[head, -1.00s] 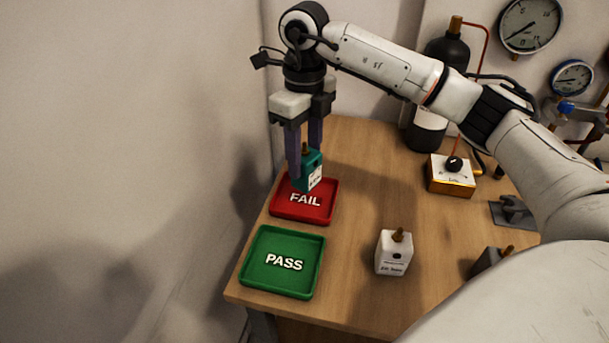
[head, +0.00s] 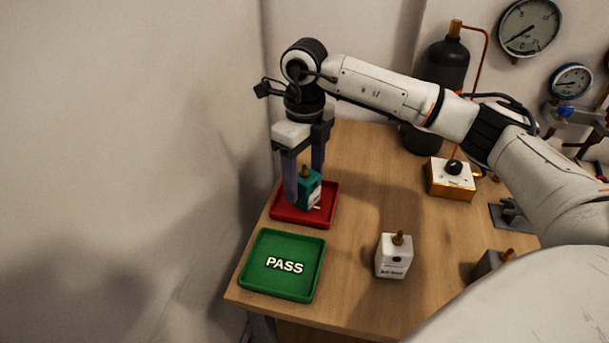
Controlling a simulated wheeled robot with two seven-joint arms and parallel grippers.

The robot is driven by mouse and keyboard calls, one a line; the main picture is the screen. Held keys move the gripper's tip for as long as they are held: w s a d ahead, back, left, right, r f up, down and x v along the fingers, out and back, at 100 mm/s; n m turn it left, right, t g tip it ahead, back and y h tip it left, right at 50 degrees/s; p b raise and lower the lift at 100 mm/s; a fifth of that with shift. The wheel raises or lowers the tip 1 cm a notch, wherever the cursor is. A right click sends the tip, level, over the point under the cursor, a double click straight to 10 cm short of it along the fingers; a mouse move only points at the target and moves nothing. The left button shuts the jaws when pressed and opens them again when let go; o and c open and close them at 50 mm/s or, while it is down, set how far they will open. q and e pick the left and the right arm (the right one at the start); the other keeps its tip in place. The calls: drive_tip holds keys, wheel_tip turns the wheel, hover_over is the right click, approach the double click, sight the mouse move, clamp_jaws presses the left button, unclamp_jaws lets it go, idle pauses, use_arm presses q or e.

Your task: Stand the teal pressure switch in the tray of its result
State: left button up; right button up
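The teal pressure switch (head: 312,197) stands upright in the red tray (head: 285,213), with its brass stem up and a pale label on one side. The red tray's FAIL lettering is mostly hidden behind the switch. My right gripper (head: 304,180) points down over this tray, its two fingers either side of the switch. The fingers are spread a little wider than the switch and look open. The green PASS tray (head: 284,285) lies nearer the front and is empty. My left gripper is not in view.
A white switch (head: 393,258) stands on the table (head: 365,200) right of the green tray. A dark switch (head: 488,263) is partly hidden by my arm. A gold-edged box with a black knob (head: 450,180), a dark bottle and gauges (head: 529,27) are at the back right.

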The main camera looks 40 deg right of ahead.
wheel_tip(320, 180, up, 12)
drive_tip(key=shift+r, duration=0.2)
idle(0.4)
idle(0.5)
